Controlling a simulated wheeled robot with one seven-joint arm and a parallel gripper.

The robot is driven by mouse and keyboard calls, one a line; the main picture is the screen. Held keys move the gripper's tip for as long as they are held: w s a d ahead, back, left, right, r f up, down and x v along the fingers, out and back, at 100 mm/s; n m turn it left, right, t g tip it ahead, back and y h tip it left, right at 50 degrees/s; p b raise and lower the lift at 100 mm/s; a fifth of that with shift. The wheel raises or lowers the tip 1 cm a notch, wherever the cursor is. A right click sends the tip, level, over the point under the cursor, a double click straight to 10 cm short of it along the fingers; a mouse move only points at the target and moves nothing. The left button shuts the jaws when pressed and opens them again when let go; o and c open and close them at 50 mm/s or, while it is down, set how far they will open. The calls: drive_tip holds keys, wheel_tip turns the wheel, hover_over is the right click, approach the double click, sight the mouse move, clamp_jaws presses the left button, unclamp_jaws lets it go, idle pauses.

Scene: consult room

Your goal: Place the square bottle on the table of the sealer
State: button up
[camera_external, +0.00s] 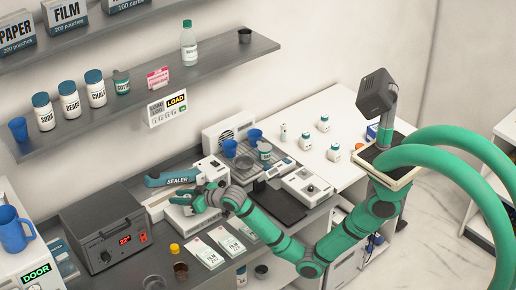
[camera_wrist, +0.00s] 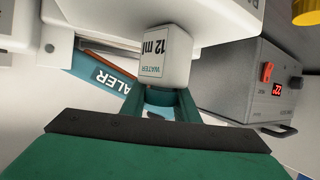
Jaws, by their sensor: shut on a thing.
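My gripper (camera_external: 203,196) is at the sealer (camera_external: 172,178), over its low white table (camera_external: 187,219). In the wrist view my gripper (camera_wrist: 162,103) is shut on the teal cap of a white square bottle (camera_wrist: 165,50) marked WATER and 12 ml. The sealer's teal arm (camera_wrist: 108,78) shows to the left of the bottle. A white surface (camera_wrist: 223,22), seemingly the sealer's table, lies beyond the bottle. I cannot tell whether the bottle touches it. In the external view the held bottle is hard to make out at the gripper.
A grey heater box (camera_external: 100,235) with a red display stands left of the sealer. Film packets (camera_external: 205,252) and small jars lie in front. Several other white bottles (camera_external: 324,123) stand on the white counter.

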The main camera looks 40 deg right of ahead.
drive_tip(key=shift+f, duration=0.15)
drive_tip(key=o, duration=1)
drive_tip(key=shift+s+d+r, duration=0.1)
drive_tip(key=shift+s+r, duration=0.1)
drive_tip(key=shift+r, duration=0.1)
drive_tip(key=v, duration=1.1)
drive_tip(key=shift+s+d+r, duration=0.1)
drive_tip(key=shift+s+r, duration=0.05)
drive_tip(key=shift+s, duration=0.1)
